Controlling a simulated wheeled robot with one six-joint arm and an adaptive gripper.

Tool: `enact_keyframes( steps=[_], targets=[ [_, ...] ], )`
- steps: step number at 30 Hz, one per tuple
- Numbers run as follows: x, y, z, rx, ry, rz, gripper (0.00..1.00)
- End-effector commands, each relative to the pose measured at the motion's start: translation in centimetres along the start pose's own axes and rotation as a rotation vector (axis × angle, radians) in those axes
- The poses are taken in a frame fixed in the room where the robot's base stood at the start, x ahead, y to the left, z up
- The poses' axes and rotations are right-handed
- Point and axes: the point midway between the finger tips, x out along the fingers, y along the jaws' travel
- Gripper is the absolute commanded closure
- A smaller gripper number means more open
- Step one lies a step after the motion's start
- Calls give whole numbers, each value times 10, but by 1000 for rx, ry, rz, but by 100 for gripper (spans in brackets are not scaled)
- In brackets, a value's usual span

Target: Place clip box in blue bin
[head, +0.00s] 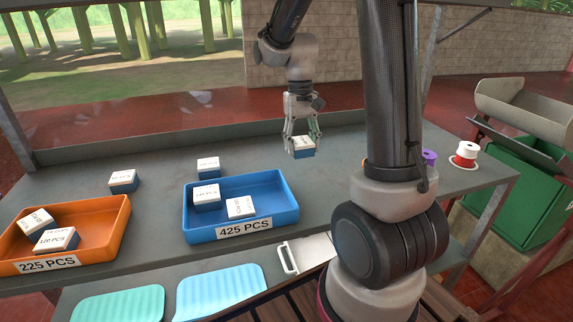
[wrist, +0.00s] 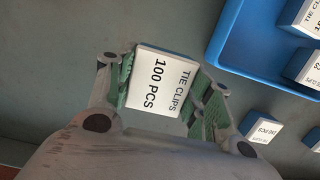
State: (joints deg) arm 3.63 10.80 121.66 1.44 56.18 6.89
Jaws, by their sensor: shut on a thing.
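My gripper (head: 302,134) is shut on a white-topped clip box (head: 303,146) with blue sides, behind and right of the blue bin. In the wrist view the held box (wrist: 160,82) reads "TIE CLIPS 100 PCS" and sits between both green finger pads. I cannot tell how far it is above the table. The blue bin (head: 193,233), labelled 425 PCS, holds two clip boxes, one at its back left (head: 206,195) and one near its middle (head: 241,208). The bin floor (wrist: 242,42) also shows at the upper right of the wrist view.
An orange bin (head: 122,222) labelled 225 PCS holds two boxes at the left. Two loose boxes stand on the table, one behind the blue bin (head: 208,167) and one further left (head: 123,180). Spools (head: 465,155) stand at the right. The blue bin's right side is empty.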

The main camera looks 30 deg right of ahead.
Motion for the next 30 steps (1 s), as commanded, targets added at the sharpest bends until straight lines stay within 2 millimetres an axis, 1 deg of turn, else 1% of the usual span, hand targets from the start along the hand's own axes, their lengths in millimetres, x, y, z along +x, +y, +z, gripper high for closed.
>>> enact_keyframes(
  steps=[1,3,7,13,15,25,26,27,29,30],
  targets=[
    [10,0,-1,0,-4,0,73],
    [20,0,-3,0,-2,0,73],
    [32,0,-4,0,-2,0,73],
    [60,0,-9,0,-2,0,73],
    [63,0,-10,0,0,0,73],
    [66,0,-10,0,0,0,73],
    [66,0,-10,0,0,0,45],
    [66,0,-10,0,1,0,38],
    [66,0,-10,0,1,0,27],
    [66,0,-10,0,1,0,27]
  ],
)
